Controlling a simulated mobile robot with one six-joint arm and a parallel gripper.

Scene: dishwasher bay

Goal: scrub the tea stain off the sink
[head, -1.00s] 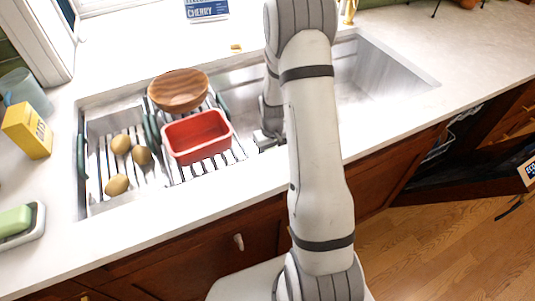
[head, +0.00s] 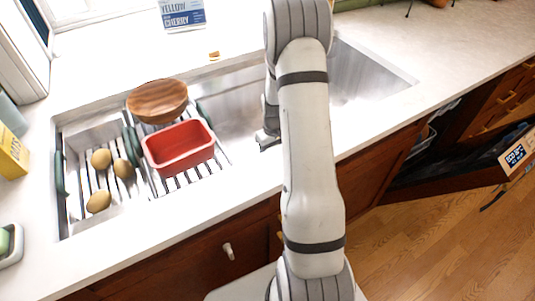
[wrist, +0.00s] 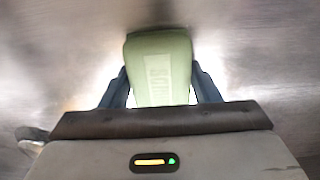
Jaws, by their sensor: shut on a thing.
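The steel sink (head: 238,112) is set into the white counter. My gripper (head: 267,138) is low inside it, right of the red tub, mostly hidden by my arm in the head view. In the wrist view my gripper (wrist: 160,88) is shut on a pale green block (wrist: 160,68) with a faint raised panel, perhaps a sponge or soap bar. Bare brushed metal (wrist: 255,60) fills the view behind the block. I cannot tell whether the block touches it. No tea stain can be made out clearly in either view.
A red tub (head: 178,146) and a wooden bowl (head: 157,100) sit on the rack over the sink's left part, near several potatoes (head: 101,159). A yellow box (head: 12,155) and a dish with a green item (head: 10,246) stand left. The sink's right end (head: 365,75) is clear.

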